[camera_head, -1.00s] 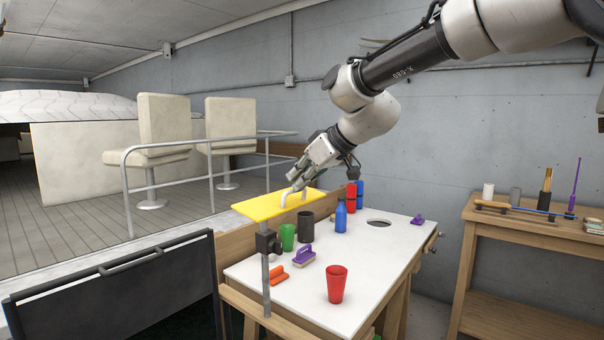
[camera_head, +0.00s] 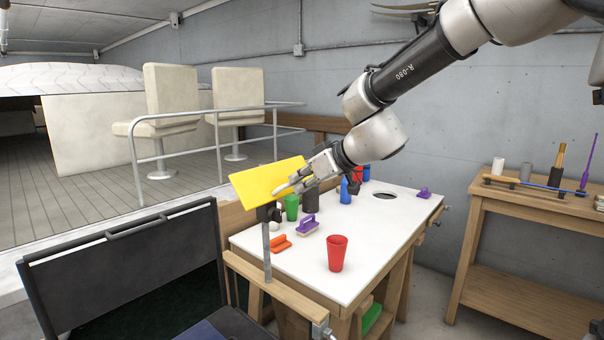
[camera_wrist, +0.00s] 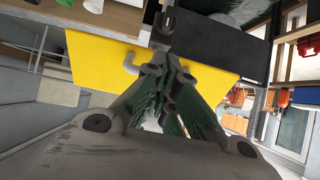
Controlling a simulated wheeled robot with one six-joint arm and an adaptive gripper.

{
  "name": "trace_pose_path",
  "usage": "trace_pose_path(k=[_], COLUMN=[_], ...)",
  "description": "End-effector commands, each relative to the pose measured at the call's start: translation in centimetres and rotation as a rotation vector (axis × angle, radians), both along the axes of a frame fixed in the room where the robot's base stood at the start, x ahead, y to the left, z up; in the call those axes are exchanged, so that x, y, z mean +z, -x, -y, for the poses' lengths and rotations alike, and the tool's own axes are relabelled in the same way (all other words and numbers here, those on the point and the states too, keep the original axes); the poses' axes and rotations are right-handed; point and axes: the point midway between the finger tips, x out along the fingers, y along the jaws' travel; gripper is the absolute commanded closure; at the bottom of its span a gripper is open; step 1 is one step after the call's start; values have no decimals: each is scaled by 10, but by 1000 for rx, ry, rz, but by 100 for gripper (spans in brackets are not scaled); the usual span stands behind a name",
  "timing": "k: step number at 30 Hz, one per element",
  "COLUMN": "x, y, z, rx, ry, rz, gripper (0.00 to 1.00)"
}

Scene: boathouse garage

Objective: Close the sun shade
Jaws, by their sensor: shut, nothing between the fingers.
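The sun shade is a yellow panel (camera_head: 258,190) on a black clamp (camera_head: 268,213) and grey post at the left edge of the white table. It is tilted, with its broad face toward the head camera. It also fills much of the wrist view (camera_wrist: 95,72), where a pale handle (camera_wrist: 131,64) shows on it. My gripper (camera_head: 292,184) is shut and empty at the panel's right part, close to the handle. Its fingers show in the wrist view (camera_wrist: 163,85) in front of the panel. I cannot tell whether they touch it.
The white table (camera_head: 310,275) holds a red cup (camera_head: 337,253), a green cup (camera_head: 291,207), a purple-handled brush (camera_head: 308,225) and an orange tool (camera_head: 281,243). A wooden bench (camera_head: 530,215) stands at the right.

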Motion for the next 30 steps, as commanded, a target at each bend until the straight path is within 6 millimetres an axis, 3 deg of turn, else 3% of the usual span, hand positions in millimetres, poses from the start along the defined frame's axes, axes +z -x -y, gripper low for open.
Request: trace_pose_path(k=[18,30], x=[-44,-55], y=[-13,-20], z=[-16,-25], rx=[0,0], ry=[1,0], rz=[-2,0], gripper=[100,100])
